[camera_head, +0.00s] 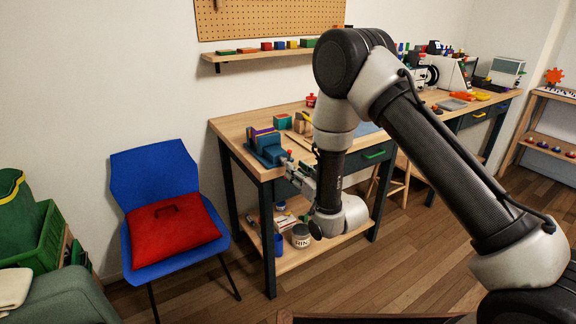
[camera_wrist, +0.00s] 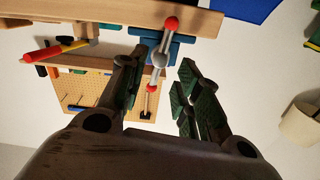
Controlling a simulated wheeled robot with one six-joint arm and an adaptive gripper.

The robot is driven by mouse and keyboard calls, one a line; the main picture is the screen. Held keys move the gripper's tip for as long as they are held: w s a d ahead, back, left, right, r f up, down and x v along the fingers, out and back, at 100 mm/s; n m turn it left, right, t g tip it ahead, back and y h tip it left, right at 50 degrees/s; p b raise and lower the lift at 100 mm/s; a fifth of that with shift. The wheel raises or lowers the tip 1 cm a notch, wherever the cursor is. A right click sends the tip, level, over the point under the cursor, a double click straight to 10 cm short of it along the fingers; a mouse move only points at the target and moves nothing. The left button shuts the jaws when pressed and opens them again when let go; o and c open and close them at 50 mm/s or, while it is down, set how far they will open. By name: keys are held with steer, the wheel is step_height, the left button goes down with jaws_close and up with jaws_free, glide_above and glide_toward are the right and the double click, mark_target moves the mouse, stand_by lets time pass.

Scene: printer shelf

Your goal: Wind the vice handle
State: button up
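The blue vice (camera_head: 266,146) sits at the left front corner of the workbench. Its handle (camera_wrist: 163,50) is a grey bar with a red ball at each end and lies slanted in the wrist view. The vice body (camera_wrist: 148,46) shows behind it there. My gripper (camera_wrist: 158,64) is open, with its dark green-padded fingers apart. In the wrist view the handle's lower part and one red ball (camera_wrist: 152,87) appear between the fingers; I cannot tell whether they touch. In the head view my gripper (camera_head: 306,170) is beside the vice, partly hidden by my arm.
The workbench (camera_head: 232,124) has blocks behind the vice and a lower shelf with tins (camera_head: 300,236). A blue chair (camera_head: 150,165) with a red cushion (camera_head: 170,230) stands to the left. Green bins (camera_head: 40,235) are at far left. Floor in front of the bench is clear.

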steer(key=x, duration=0.6)
jaws_close()
